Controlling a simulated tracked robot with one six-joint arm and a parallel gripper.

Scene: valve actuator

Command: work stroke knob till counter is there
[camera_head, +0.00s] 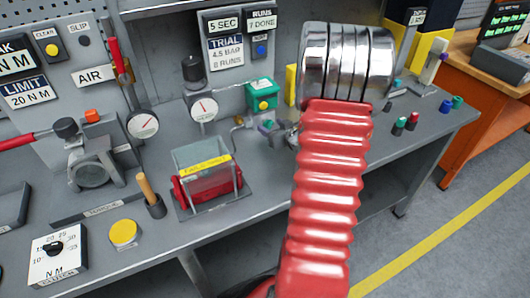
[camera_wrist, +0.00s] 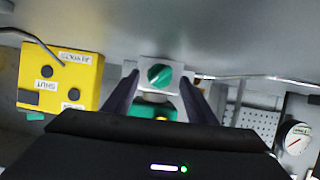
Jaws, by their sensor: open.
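In the wrist view, a round green knob (camera_wrist: 160,76) with a slanted ridge sits on a pale grey block. My gripper (camera_wrist: 159,82) is open, with one dark finger on each side of the knob. I cannot tell whether either finger touches it. No label for the knob is readable. In the head view, the runs counter (camera_head: 262,20) reads "7 DONE". The trial sign (camera_head: 226,50) below and left of it reads "4.5 BAR, 8 RUNS". My red arm covers part of the bench, and my gripper is not clear there.
A green box (camera_head: 262,95) with a yellow top stands on the bench near a pipe fitting. Pressure gauges (camera_head: 204,108) and a red-based clear box (camera_head: 207,178) stand to the left. A yellow box (camera_wrist: 62,77) with dark buttons is left of my fingers in the wrist view.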

